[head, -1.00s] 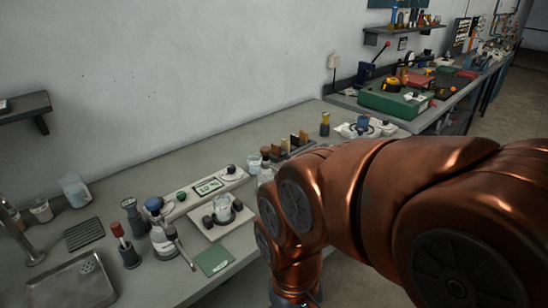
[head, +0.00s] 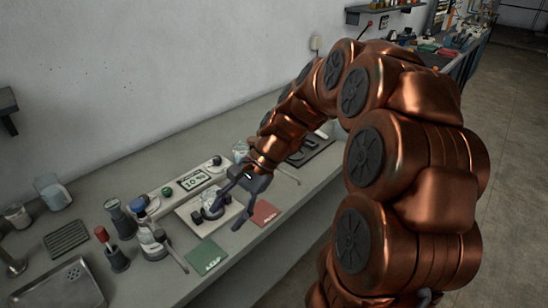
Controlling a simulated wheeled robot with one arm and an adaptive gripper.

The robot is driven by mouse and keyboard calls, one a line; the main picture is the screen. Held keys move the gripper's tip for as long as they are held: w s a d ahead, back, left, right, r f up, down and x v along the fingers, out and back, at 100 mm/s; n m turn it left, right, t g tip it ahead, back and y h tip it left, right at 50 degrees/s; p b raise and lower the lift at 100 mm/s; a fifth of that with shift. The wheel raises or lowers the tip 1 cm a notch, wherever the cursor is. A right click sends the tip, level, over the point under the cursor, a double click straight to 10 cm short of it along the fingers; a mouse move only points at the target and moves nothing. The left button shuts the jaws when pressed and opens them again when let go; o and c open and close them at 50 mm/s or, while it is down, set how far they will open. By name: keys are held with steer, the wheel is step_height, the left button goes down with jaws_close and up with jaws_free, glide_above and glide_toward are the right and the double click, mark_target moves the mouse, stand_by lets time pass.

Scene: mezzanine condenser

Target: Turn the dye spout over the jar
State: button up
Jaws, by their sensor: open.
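The dye bottle (head: 150,240) has a blue cap and stands upright on the bench at left centre. Its grey spout (head: 174,257) sticks out toward the bench's front edge, away from the jar. The glass jar (head: 210,197) stands on a pale square plate (head: 187,214) to the right of the bottle, partly hidden by my gripper. My gripper (head: 225,219) is open and points down over the right part of the plate. It is apart from the spout. I cannot tell whether a finger touches the jar.
A green card (head: 207,254) and a red card (head: 265,213) lie along the front edge. A display unit (head: 192,180) sits behind the plate. A red-topped tool (head: 113,251) stands left of the bottle, near a metal tray (head: 62,290). A dark tray (head: 309,150) lies to the right.

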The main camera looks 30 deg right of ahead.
steer(key=w+d+f+m+t+y, duration=0.1)
steer(key=w+d+m+t, duration=0.3)
steer(key=d, duration=0.5)
steer(key=w+d+m+t, duration=0.2)
steer(key=w+d+m, duration=0.25)
steer(key=d, duration=0.55)
steer(key=w+d+f+m+t+y, duration=0.1)
steer(key=w+d+m+t, duration=0.2)
steer(key=d+m, duration=0.45)
steer(key=shift+w+a+f+n+p, duration=0.35)
steer(key=shift+w+a+f+p, duration=0.2)
steer(key=shift+w, duration=0.25)
steer(key=shift+w+a+f+n+p, duration=0.3)
steer(key=shift+w+a+f+p, duration=0.25)
steer(key=shift+w, duration=0.25)
steer(key=shift+w+a+f+n+p, duration=0.4)
steer(key=shift+w+a+p, duration=0.2)
steer(key=shift+w, duration=0.2)
jaws_close()
